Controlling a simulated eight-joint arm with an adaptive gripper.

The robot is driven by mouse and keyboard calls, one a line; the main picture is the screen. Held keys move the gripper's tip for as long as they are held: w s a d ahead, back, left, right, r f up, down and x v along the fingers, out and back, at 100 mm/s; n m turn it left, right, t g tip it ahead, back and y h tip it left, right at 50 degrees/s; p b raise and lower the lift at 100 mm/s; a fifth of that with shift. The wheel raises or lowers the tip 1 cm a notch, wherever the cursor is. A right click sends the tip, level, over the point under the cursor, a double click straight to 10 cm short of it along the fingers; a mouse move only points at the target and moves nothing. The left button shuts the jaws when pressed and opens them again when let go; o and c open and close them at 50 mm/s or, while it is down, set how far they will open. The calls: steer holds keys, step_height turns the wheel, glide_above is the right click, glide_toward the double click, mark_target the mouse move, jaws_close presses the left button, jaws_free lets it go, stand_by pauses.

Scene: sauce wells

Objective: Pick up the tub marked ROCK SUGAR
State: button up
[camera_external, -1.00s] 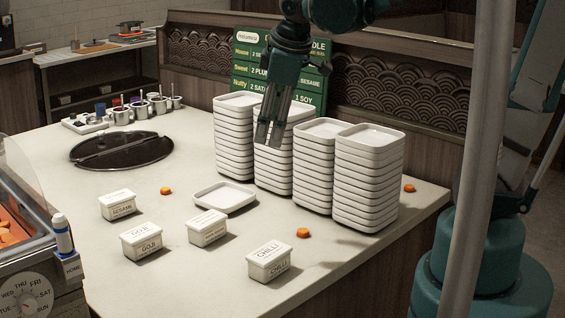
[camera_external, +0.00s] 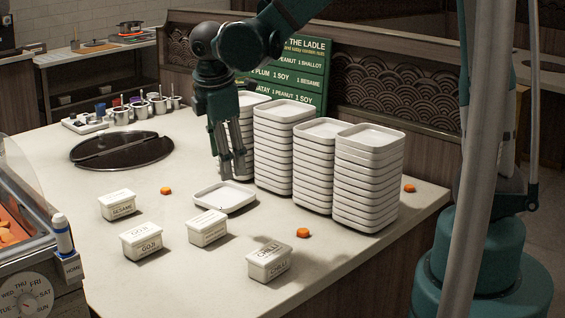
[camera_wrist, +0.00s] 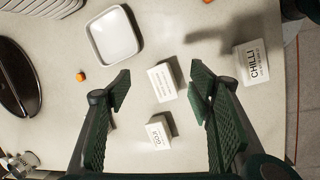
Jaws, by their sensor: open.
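Several white lidded tubs stand on the counter. One reads CHILLI (camera_external: 268,262), one GOJI (camera_external: 141,242) and one SESAME (camera_external: 118,205). The middle tub (camera_external: 207,229) has small lettering that I cannot read clearly; no label legibly says ROCK SUGAR. My gripper (camera_external: 232,175) is open and empty, pointing down in the air near the square tray, behind the tubs. In the wrist view, the unreadable tub (camera_wrist: 163,82) shows between the open fingers, well below them. The GOJI tub (camera_wrist: 157,134) is beneath it in that picture, and the CHILLI tub (camera_wrist: 251,63) is to the right.
A shallow white tray (camera_external: 224,198) lies behind the middle tub. Tall stacks of white trays (camera_external: 314,170) stand at the back right. Orange pieces (camera_external: 303,232) lie on the counter. A dark round lid (camera_external: 120,149) and small metal pots (camera_external: 140,110) are at the back left.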

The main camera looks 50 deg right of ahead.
mark_target(205, 219)
steer(key=w+a+f+n, duration=0.1)
steer(key=a+f, duration=0.1)
steer(key=f, duration=0.1)
steer(key=w+a+f+n+h, duration=0.1)
steer(key=a+f+n, duration=0.1)
steer(key=f, duration=0.1)
steer(key=w+a+f+n+g, duration=0.1)
steer(key=a+f, duration=0.1)
steer(key=f, duration=0.1)
steer(key=shift+w+a+f+n+h, duration=0.15)
steer(key=shift+w+f+n+h, duration=0.15)
steer(key=shift+w+h, duration=0.1)
steer(key=shift+a+f, duration=0.25)
steer(key=shift+f, duration=0.15)
steer(key=shift+x, duration=1.3)
steer(key=shift+d, duration=0.1)
steer(key=shift+b+x, duration=0.45)
steer(key=shift+x, duration=2.1)
steer(key=shift+s+d, duration=0.1)
steer(key=shift+d, duration=0.05)
steer(key=shift+f+b, duration=0.2)
steer(key=shift+b, duration=0.15)
